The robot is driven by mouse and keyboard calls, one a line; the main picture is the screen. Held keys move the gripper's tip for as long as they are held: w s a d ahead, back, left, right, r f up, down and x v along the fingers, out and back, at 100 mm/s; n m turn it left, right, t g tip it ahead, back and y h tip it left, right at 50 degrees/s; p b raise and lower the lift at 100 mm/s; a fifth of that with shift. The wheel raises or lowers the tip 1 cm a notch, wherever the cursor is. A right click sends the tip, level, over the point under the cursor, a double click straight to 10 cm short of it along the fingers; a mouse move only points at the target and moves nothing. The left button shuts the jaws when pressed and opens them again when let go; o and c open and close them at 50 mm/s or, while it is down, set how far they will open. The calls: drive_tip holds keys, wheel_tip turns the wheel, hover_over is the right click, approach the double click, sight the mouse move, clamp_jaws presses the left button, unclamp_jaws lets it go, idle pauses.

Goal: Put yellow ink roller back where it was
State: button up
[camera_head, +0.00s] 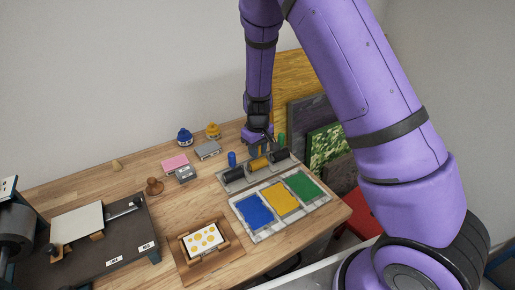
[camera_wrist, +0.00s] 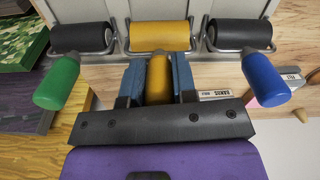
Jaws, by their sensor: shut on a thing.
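The yellow ink roller (camera_wrist: 160,37) lies between two dark rollers at the rack (camera_wrist: 195,14), in line with them. My gripper (camera_wrist: 157,75) is shut on its yellow handle (camera_wrist: 158,76), one blue finger on each side. In the head view the yellow roller (camera_head: 258,164) shows in the middle of the row, with my gripper (camera_head: 258,150) just behind it. I cannot tell whether the roller rests fully on the rack or sits slightly above it.
Dark rollers with a green handle (camera_wrist: 57,84) and a blue handle (camera_wrist: 264,80) flank my fingers closely. The ink tray (camera_head: 257,232) with blue, yellow and green pads lies in front of the rack. Ink bottles (camera_head: 213,131) stand at the back. Framed panels (camera_head: 325,147) lean at right.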

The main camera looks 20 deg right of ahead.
drive_tip(key=shift+f, duration=0.15)
drive_tip(key=o, duration=0.8)
wheel_tip(320, 180, up, 12)
drive_tip(key=shift+f, duration=0.25)
drive_tip(key=s+d+r+m+t+y, duration=0.1)
drive_tip(key=s+d+r, duration=0.1)
drive_tip(key=s+r, duration=0.6)
drive_tip(key=s+d+r+m+t+y, duration=0.15)
drive_tip(key=s+r, duration=0.35)
drive_tip(key=r, duration=0.6)
drive_tip(key=shift+s+d+r+m+t+h, duration=0.25)
drive_tip(key=shift+s+d+r+t+h, duration=0.5)
drive_tip(key=shift+s, duration=2.25)
drive_tip(key=shift+s+d+r+m+t+h, duration=0.25)
drive_tip(key=shift+s+r, duration=0.95)
drive_tip(key=shift+s, duration=1.85)
drive_tip(key=shift+s+d+r+m+t+h, duration=0.3)
drive_tip(key=shift+s+d+r, duration=0.55)
drive_tip(key=shift+s, duration=2.15)
drive_tip(key=shift+a+r, duration=0.1)
drive_tip(key=shift+a, duration=0.05)
